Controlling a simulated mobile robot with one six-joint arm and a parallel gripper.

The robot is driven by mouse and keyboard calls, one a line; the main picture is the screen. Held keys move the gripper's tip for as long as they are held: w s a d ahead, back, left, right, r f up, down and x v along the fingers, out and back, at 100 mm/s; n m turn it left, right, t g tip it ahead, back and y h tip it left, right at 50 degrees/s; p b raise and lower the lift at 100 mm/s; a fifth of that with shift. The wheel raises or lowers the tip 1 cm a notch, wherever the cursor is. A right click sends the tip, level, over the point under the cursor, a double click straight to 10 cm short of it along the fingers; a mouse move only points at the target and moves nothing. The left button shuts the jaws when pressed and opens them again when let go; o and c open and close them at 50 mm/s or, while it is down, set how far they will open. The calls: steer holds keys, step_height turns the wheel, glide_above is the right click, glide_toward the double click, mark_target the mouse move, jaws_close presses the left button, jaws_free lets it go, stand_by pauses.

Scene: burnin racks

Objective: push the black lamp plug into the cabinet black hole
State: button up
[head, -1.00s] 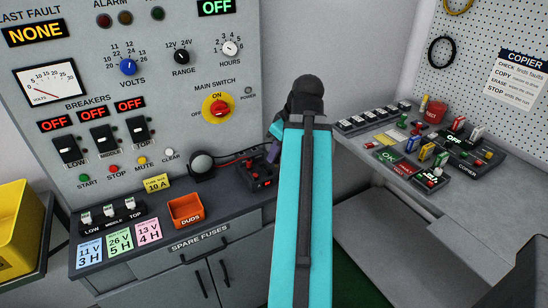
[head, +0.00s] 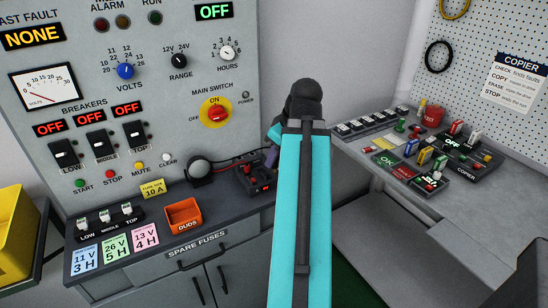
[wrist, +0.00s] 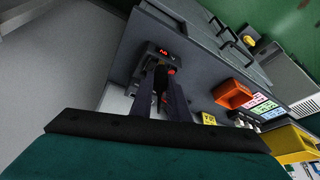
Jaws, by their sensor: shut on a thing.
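My gripper (wrist: 163,92) points at a small dark box with a red display (wrist: 165,52) on the counter, and its fingers are shut on a black piece, seemingly the black lamp plug (wrist: 160,80). In the head view the fingertips (head: 270,157) are just over the box (head: 259,180), partly hidden behind my cyan arm. I cannot tell whether the plug touches the box. Red and black leads run between the round lamp (head: 200,167) and the box area. The black hole cannot be made out in either view.
The grey cabinet panel (head: 150,90) rises behind the counter. An orange duds bin (head: 183,214) and a yellow fuse-size card (head: 152,188) stand left of the box. A side bench with a copier (head: 460,160) is at the right. A yellow tub (head: 15,235) is far left.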

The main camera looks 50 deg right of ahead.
steer(key=w+a, duration=0.8)
steer(key=w, duration=0.4)
steer(key=w+a, duration=0.6)
steer(key=a, duration=0.5)
steer(key=w+a+f, duration=0.1)
steer(key=w+a, duration=0.4)
steer(key=a, duration=0.6)
steer(key=w+a+f, duration=0.1)
steer(key=w+a, duration=0.5)
steer(key=a, duration=0.4)
steer(key=shift+w+a+f, duration=0.15)
steer(key=shift+w+a, duration=0.15)
steer(key=shift+a, duration=0.1)
